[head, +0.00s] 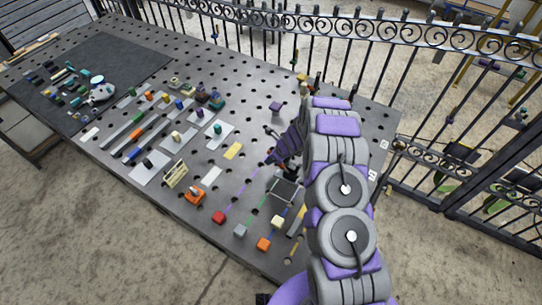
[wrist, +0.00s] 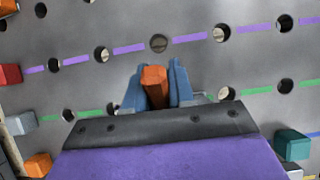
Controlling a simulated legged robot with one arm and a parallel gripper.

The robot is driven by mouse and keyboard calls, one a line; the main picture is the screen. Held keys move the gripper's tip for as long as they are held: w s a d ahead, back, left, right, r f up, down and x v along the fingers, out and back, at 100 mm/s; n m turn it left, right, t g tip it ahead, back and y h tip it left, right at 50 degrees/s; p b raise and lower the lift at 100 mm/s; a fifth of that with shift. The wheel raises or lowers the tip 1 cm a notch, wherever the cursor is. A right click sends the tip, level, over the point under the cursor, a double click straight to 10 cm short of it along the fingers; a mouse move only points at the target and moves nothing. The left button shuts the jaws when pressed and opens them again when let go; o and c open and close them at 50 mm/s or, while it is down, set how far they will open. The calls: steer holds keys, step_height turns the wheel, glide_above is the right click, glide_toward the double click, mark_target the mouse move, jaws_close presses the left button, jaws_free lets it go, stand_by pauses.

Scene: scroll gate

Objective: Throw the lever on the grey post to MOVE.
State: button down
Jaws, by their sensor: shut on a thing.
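My gripper (wrist: 155,82) is shut on an orange, faceted piece (wrist: 155,88), which stands up between its two blue-grey fingers in the wrist view. I cannot tell whether this piece is the lever's handle. In the head view my gripper (head: 272,160) is low over the perforated table, beside the dashed purple line, and its grip is too small to make out. I cannot make out a grey post or a MOVE mark in either view; my arm hides part of the table's right side.
The perforated grey table (head: 150,60) carries several small blocks and trays. A red block (head: 218,217), a grey cube (head: 240,230) and an orange block (head: 263,244) sit near the front edge. A dark wire tray (head: 285,190) is close to my arm. A black scroll fence (head: 420,40) runs behind.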

steer(key=shift+s+f, duration=0.1)
steer(key=c, duration=1)
jaws_free()
steer(key=shift+d, duration=0.1)
steer(key=shift+c, duration=0.2)
steer(key=v, duration=1.7)
steer(key=shift+s+d, duration=0.1)
